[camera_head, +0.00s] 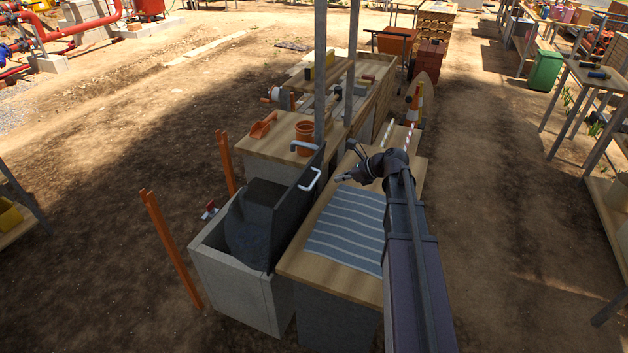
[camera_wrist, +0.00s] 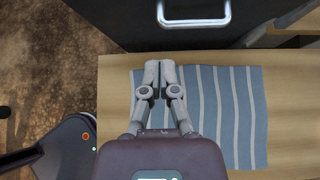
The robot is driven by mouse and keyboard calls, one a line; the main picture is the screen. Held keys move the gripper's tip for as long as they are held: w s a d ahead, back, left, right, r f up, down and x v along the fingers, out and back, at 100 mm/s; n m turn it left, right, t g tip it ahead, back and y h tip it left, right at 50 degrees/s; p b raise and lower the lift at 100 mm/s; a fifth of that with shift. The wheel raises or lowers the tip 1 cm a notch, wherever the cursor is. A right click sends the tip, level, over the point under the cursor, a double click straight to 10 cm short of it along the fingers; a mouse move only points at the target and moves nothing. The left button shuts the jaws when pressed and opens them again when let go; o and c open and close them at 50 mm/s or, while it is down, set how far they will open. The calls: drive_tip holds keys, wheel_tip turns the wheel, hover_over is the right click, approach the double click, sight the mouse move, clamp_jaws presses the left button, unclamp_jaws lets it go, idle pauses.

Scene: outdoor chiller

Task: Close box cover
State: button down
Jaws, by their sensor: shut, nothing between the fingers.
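The box (camera_head: 233,290) is a light grey bin standing left of a wooden table, with a dark interior. Its dark cover (camera_head: 283,213) stands raised on the side by the table, with a white handle (camera_head: 311,179) on its outer face. In the wrist view the cover (camera_wrist: 180,32) spans the top, with the handle (camera_wrist: 194,14) at the upper edge. My gripper (camera_head: 340,179) is over the table to the right of the handle. In the wrist view my gripper (camera_wrist: 160,64) is shut and empty, apart from the cover, with its fingertips below the handle.
A blue striped cloth (camera_head: 345,228) lies on the wooden table (camera_head: 300,263). Grey posts (camera_head: 320,70) rise behind the box. A workbench (camera_head: 262,148) behind holds an orange pot (camera_head: 304,134). Orange stakes (camera_head: 170,245) stand left of the box. Open dirt lies left and right.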

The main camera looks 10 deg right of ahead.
sight(298, 182)
drive_tip(key=b+x, duration=0.5)
drive_tip(key=x, duration=0.5)
drive_tip(key=shift+b, duration=0.4)
drive_tip(key=shift+w+a+r+p, duration=0.2)
drive_tip(key=shift+w+a, duration=0.1)
drive_tip(key=shift+a, duration=0.1)
drive_tip(key=shift+w+a+r+p, duration=0.1)
drive_tip(key=shift+w+a+p, duration=0.05)
drive_tip(key=shift+w+a, duration=0.2)
drive_tip(key=shift+w+a+r, duration=0.1)
drive_tip(key=shift+w+a, duration=0.4)
drive_tip(key=shift+a, duration=0.4)
drive_tip(key=shift+w, duration=0.1)
